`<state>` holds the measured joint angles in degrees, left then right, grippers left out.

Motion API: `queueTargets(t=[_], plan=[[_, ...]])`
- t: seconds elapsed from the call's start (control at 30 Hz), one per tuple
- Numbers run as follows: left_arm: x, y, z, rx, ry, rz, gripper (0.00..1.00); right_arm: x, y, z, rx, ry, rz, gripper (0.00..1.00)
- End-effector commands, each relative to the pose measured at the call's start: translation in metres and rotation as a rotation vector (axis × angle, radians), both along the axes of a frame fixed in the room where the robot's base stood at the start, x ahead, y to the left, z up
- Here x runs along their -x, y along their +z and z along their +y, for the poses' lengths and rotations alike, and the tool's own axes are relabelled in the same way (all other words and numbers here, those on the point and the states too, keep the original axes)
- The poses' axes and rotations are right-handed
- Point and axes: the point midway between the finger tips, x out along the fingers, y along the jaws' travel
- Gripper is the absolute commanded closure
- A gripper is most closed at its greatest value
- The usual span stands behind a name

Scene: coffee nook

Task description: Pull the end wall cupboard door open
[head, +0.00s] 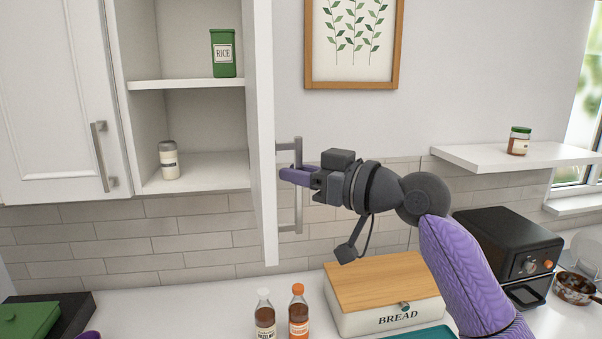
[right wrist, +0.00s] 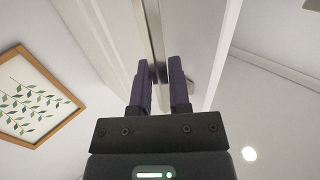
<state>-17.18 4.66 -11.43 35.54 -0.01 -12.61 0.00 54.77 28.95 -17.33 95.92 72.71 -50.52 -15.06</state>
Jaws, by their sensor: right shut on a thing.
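The end wall cupboard door (head: 262,120) stands swung open, seen nearly edge-on in the head view, with the cupboard's shelves exposed to its left. Its grey vertical bar handle (head: 298,215) is on the door's right-hand face. My right gripper (head: 288,175) is shut on the handle, near its middle. In the right wrist view the purple fingers (right wrist: 160,72) lie on either side of the handle bar (right wrist: 154,35). My left gripper is not in view.
The open cupboard holds a green rice tin (head: 223,55) and a small white-labelled jar (head: 168,162). A closed cupboard door (head: 50,100) is at left. Below are two bottles (head: 298,315), a bread box (head: 385,315) and a black appliance (head: 510,250). A wall shelf (head: 480,157) is at right.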

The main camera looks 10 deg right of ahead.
Motion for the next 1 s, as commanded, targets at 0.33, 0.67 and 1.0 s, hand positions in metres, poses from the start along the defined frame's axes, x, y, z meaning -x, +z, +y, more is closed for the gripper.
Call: queueTargets(t=[0.33,0.67,1.0], plan=[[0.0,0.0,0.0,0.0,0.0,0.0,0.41,0.0,0.002,0.0,-0.002,-0.001,-0.004,0.49],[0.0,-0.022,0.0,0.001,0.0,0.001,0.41,0.025,-0.005,-0.027,0.001,-0.005,-0.005,0.49],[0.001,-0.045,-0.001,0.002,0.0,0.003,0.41,0.068,-0.001,-0.069,-0.001,-0.001,-0.003,0.49]])
